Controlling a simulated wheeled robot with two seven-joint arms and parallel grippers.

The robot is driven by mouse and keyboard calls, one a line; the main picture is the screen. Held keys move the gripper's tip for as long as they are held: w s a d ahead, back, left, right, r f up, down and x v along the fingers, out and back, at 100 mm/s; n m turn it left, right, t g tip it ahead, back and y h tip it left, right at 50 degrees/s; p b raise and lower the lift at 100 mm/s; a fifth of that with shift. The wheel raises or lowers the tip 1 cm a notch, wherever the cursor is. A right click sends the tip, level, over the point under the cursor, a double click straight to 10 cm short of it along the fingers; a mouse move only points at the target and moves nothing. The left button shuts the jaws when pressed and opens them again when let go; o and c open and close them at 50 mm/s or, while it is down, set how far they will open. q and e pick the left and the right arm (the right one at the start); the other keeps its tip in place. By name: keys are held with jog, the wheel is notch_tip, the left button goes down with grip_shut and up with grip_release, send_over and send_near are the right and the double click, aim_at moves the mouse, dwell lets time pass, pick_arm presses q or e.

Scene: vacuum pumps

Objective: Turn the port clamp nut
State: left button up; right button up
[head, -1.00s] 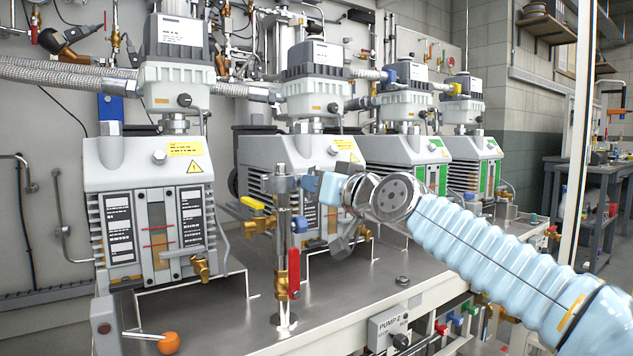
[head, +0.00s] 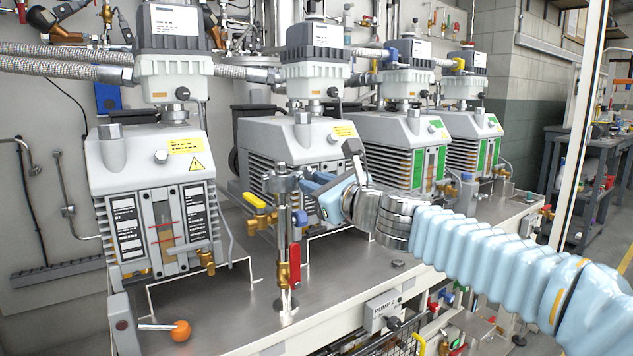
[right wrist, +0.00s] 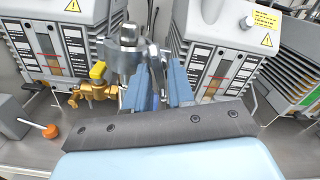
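The metal port post (head: 282,215) stands upright on the bench in front of the pumps. A metal clamp (head: 281,182) sits at its top, and it also shows in the right wrist view (right wrist: 128,50). I cannot clearly pick out the nut; small metal parts lie at the clamp's right side. My right gripper (head: 304,184) reaches the clamp from the right. In the right wrist view its two blue fingers (right wrist: 161,85) stand apart with a narrow gap, and metal clamp parts show at the gap. Contact is unclear. My left gripper is out of view.
A yellow-handled valve (head: 256,202) and a red lever (head: 295,250) are on or beside the post. A pump (head: 155,200) stands at left, with others behind. An orange-knobbed lever (head: 180,330) is at the bench front. The bench top (head: 225,310) is clear around the post's foot.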

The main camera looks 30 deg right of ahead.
jog(key=shift+o, duration=1.1)
jog(key=shift+s, duration=0.1)
jog(key=shift+s, duration=0.9)
jog(key=shift+s, duration=0.1)
jog(key=s, duration=0.2)
jog(key=s+p, duration=0.1)
jog(key=s, duration=0.1)
jog(key=s+p, duration=0.1)
jog(key=shift+s+d, duration=0.3)
jog(key=shift+s, duration=0.1)
